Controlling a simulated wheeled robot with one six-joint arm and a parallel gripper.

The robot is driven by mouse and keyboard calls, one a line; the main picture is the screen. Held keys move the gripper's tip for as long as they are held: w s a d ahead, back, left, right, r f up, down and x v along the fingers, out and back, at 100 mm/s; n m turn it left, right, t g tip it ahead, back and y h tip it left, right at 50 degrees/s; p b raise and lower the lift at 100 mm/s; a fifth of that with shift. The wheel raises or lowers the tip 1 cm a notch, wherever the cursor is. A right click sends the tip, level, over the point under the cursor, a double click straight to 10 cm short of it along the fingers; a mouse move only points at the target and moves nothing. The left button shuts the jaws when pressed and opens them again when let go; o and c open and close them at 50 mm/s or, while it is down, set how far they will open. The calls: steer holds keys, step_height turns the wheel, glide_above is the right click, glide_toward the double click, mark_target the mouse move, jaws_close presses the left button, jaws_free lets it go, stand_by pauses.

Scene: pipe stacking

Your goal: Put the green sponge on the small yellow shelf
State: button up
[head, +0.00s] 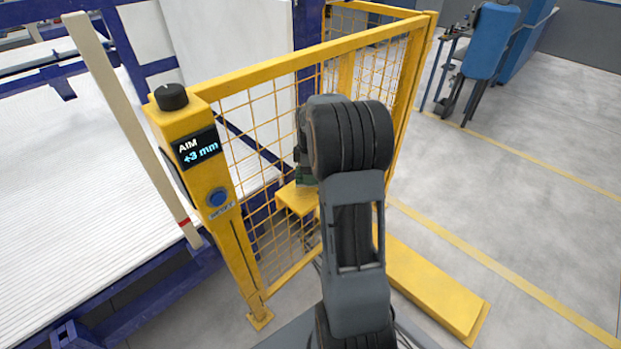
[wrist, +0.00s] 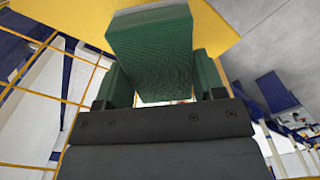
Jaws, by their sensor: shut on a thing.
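The green sponge (wrist: 152,52) is a block with a paler far edge, held between the two green fingers of my gripper (wrist: 160,80) in the wrist view. My gripper is shut on it. The small yellow shelf (head: 292,201) sticks out from the mesh fence in the head view. A yellow surface, which looks like the shelf (wrist: 222,36), lies right behind the sponge in the wrist view. I cannot tell whether the sponge touches it. In the head view my arm hides most of the gripper and sponge, and part of the shelf.
A yellow mesh fence (head: 262,150) stands beside the shelf. Its post (head: 235,250) carries a black knob (head: 172,96), a display reading "AIM +3 mm" (head: 195,149) and a blue button (head: 217,197). A white ribbed bed (head: 80,190) lies left. Open floor (head: 540,180) lies right.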

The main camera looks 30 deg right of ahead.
steer(key=shift+w+d+f, duration=0.2)
steer(key=shift+f, duration=1.7)
steer(key=o, duration=0.9)
steer(key=shift+c, duration=0.2)
